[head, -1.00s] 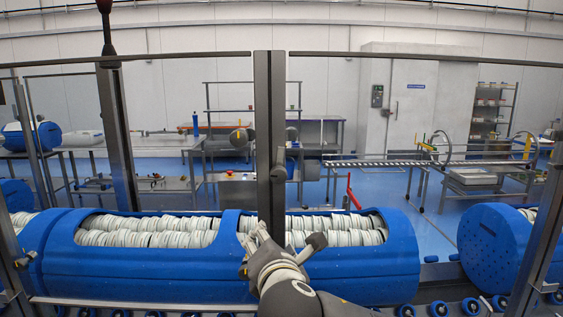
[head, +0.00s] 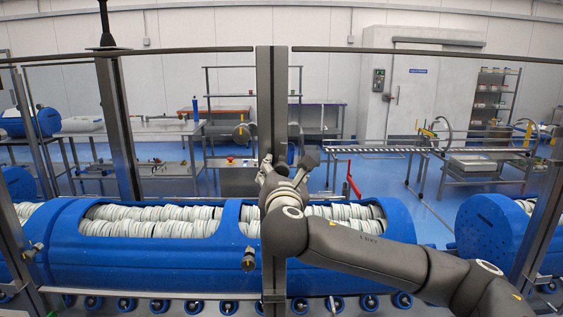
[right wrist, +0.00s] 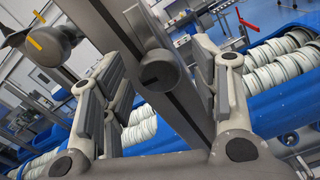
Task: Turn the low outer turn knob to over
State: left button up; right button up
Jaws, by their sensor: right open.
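A turn knob (head: 249,258) with a small orange mark sits low on the left side of the middle post. Another knob (head: 33,250) with an orange mark is on the left post. I cannot tell which is the low outer one. My right gripper (head: 289,163) is open in front of the middle post, above the first knob and apart from it. In the right wrist view, a dark round knob (right wrist: 160,72) on the post shows between the open fingers; I see no contact. An orange-marked knob (right wrist: 45,40) is at the upper left there. My left gripper is not in view.
The middle post (head: 271,90) stands close before me. Behind it lies a long blue tub (head: 150,259) filled with stacked white discs. A second blue tub (head: 490,235) is at the right. Rollers (head: 194,307) run along the bottom. A clear-panel rail crosses above.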

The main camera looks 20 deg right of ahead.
jog(key=shift+p+x, duration=0.3)
jog(key=shift+x, duration=0.85)
jog(key=shift+c, duration=0.5)
jog(key=c, duration=0.9)
